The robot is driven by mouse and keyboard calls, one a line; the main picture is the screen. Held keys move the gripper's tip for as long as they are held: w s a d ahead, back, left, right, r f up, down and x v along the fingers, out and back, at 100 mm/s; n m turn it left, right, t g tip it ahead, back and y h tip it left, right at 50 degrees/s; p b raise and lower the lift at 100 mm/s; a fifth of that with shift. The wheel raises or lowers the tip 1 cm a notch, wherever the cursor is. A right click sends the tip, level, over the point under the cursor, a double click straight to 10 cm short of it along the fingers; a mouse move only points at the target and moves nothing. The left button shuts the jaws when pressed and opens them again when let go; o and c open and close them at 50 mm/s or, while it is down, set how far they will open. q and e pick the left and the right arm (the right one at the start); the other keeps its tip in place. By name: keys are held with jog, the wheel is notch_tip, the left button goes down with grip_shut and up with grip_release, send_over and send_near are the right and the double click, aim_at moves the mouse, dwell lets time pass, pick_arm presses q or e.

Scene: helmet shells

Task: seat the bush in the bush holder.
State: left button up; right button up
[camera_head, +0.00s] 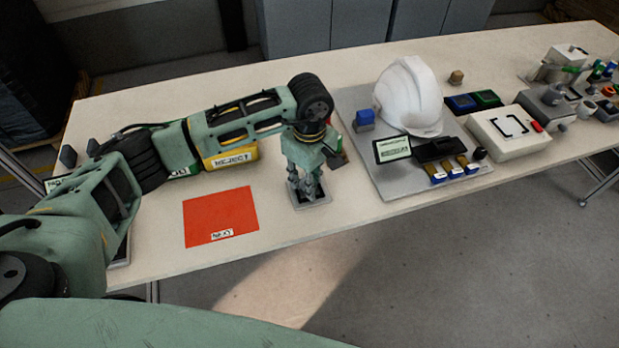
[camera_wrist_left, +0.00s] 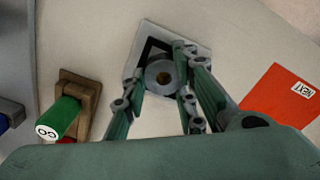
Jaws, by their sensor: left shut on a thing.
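The bush (camera_wrist_left: 161,73) is a grey ring with a brownish centre, seen in the left wrist view between my left fingers. My left gripper (camera_head: 307,190) points down and is shut on the bush. The bush holder (camera_head: 321,202) is a small light grey square plate on the table, directly under my fingertips. It also shows in the left wrist view (camera_wrist_left: 134,62), with a dark recess partly covered by the bush. In the head view the fingers hide the bush. I cannot tell whether the bush is in the recess or just above it. My right gripper is not in view.
A red mat (camera_head: 219,212) lies left of the holder. A grey panel (camera_head: 385,178) with a white helmet (camera_head: 408,95) stands right. A yellow bin (camera_head: 230,159) is behind my forearm. The table front edge is close.

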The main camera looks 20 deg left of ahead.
pick_arm(q)
jog(key=o, duration=1)
jog(key=shift+o, duration=0.2)
